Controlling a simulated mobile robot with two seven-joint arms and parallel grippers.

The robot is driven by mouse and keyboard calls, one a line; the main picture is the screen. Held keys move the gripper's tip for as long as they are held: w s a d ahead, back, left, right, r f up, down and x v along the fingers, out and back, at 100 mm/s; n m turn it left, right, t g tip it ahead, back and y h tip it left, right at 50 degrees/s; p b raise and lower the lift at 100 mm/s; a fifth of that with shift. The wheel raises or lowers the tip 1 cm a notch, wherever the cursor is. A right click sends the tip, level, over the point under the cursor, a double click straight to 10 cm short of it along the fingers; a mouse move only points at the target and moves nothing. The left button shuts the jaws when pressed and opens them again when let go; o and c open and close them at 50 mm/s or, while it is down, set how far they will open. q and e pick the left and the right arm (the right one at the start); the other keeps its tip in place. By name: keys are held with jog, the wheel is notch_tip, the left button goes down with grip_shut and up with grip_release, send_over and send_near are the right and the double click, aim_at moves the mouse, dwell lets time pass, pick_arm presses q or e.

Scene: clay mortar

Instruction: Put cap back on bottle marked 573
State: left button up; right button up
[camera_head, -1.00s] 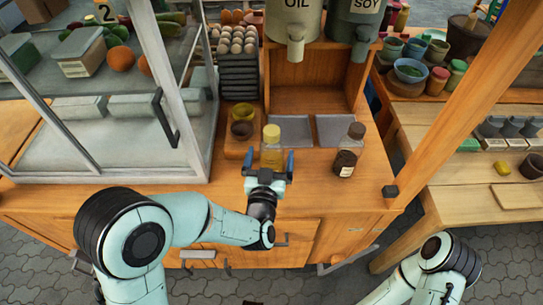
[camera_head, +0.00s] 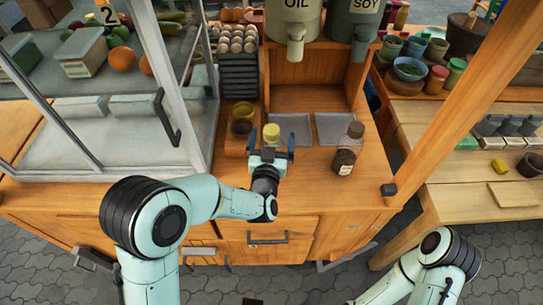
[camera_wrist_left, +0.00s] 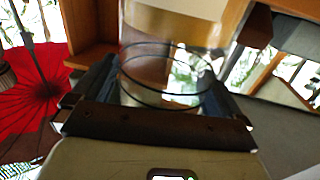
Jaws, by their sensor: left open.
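A clear bottle with a yellow top (camera_head: 271,132) stands upright near the front of the wooden counter (camera_head: 305,185). My left gripper (camera_head: 271,153) is open, with its fingers on either side of this bottle; its body hides the lower part. In the left wrist view, the see-through bottle (camera_wrist_left: 165,75) shows between the two spread fingers of the left gripper (camera_wrist_left: 155,92). A second bottle, with dark contents, a brownish top and a pale label (camera_head: 344,160), stands to the right. I cannot read a number on either bottle. My right gripper is out of view.
Two grey trays (camera_head: 334,129) lie behind the bottles. A wooden holder with small round pots (camera_head: 242,127) is left of the gripper. A glass case (camera_head: 130,140) stands at left. OIL (camera_head: 292,22) and SOY (camera_head: 354,25) containers are above.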

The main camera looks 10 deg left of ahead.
pick_arm(q)
jog(key=shift+c, duration=0.3)
jog(key=c, duration=1.5)
jog(key=shift+r, duration=0.1)
notch_tip(320, 180, up, 20)
jog(key=p, duration=0.3)
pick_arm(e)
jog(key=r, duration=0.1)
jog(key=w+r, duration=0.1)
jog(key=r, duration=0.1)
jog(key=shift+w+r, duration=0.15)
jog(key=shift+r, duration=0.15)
